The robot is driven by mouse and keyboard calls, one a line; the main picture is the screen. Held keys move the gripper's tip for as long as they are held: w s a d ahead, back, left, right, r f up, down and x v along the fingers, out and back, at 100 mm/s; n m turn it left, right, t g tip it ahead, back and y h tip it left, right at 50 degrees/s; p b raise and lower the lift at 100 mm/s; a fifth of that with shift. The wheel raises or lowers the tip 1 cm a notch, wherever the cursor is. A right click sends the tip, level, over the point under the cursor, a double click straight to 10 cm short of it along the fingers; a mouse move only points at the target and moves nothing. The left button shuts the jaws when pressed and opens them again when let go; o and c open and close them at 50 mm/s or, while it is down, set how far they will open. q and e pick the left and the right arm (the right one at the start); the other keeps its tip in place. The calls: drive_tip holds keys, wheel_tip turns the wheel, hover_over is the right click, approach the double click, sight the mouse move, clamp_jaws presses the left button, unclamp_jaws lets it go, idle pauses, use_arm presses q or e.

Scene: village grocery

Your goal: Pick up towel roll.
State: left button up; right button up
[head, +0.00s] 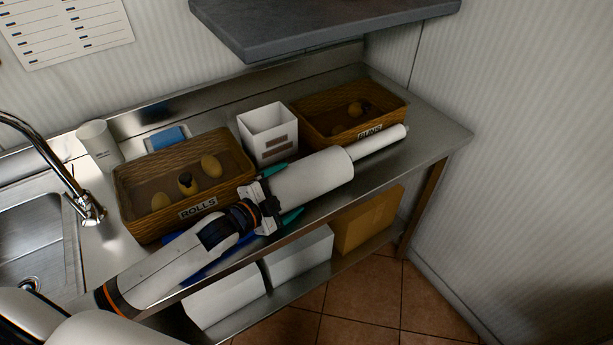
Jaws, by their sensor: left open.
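The towel roll (318,176) is a large white cylinder with a thinner white end (382,140) toward the right. It appears to lie along the front of the steel counter. My left gripper (292,190) is at the roll's near left end. Its two teal fingers are open, one on the far side of the roll and one on the near side. I cannot tell whether they touch it. The roll's left end is partly hidden by the gripper. My right gripper is not in view.
Behind stand a wicker basket marked ROLLS (128,208), a white box (262,148) and a second basket (318,136). A white cup (96,146), a blue item (168,138) and a faucet (88,208) are at left. A dark shelf (330,28) overhangs. Boxes sit below (366,220).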

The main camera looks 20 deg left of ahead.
use_arm(q)
drive_tip(key=shift+w+d, duration=0.1)
drive_tip(key=shift+w, duration=0.1)
drive_tip(key=shift+s, duration=0.1)
drive_tip(key=c, duration=0.7)
wheel_tip(320, 180, up, 10)
drive_tip(key=shift+r, duration=0.1)
drive_tip(key=shift+c, duration=0.2)
